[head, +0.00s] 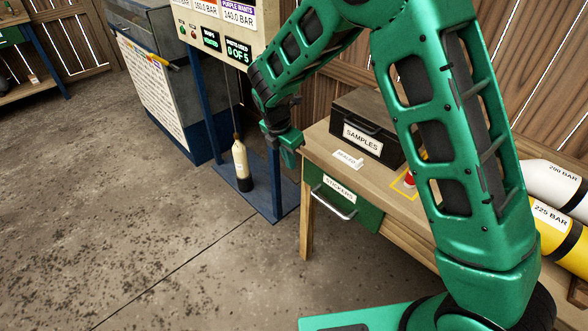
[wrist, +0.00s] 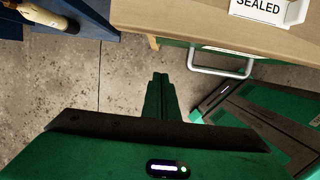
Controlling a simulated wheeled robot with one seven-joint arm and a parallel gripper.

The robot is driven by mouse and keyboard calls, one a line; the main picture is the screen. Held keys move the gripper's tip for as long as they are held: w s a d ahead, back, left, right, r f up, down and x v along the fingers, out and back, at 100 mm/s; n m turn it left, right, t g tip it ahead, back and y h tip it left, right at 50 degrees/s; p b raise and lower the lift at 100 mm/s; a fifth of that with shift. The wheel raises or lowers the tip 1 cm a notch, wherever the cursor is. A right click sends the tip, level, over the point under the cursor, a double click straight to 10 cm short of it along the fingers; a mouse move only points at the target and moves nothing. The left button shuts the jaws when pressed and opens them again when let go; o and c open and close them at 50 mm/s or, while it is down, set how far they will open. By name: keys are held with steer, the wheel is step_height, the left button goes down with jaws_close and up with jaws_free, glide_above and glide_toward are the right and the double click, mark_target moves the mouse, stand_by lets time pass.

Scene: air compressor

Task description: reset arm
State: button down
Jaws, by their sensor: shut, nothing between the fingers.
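My green arm reaches across the right half of the head view and bends down over the workbench. My gripper (head: 289,152) hangs in front of the bench's left corner, apart from it as far as I can tell. In the wrist view my gripper (wrist: 160,82) points ahead over the concrete floor, its two fingers together with nothing between them.
The wooden bench (head: 316,148) has a green drawer (head: 345,205) labelled STICKERS. Cylinders lie right. Floor at left is clear.

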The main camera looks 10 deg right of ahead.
steer(key=shift+v, duration=1.45)
steer(key=s+d+r+m, duration=0.4)
steer(key=d+m, duration=0.1)
steer(key=d, duration=0.4)
steer(key=s+d+r+m+g, duration=0.1)
steer(key=s+d+r+m, duration=0.35)
steer(key=d, duration=0.35)
steer(key=s+d+r+m, duration=0.4)
steer(key=d+m, duration=0.2)
steer(key=d, duration=0.3)
steer(key=s+d+r+m+y, duration=0.1)
steer(key=s+d+m, duration=0.3)
steer(key=s+m, duration=0.4)
steer(key=s+d+r+m+y, duration=0.1)
steer(key=s+d+m, duration=0.4)
steer(key=s, duration=1.1)
steer(key=m, duration=0.3)
steer(key=shift+g, duration=0.4)
steer(key=shift+s+r+m, duration=0.1)
steer(key=shift+s+m, duration=0.05)
steer(key=shift+m, duration=0.1)
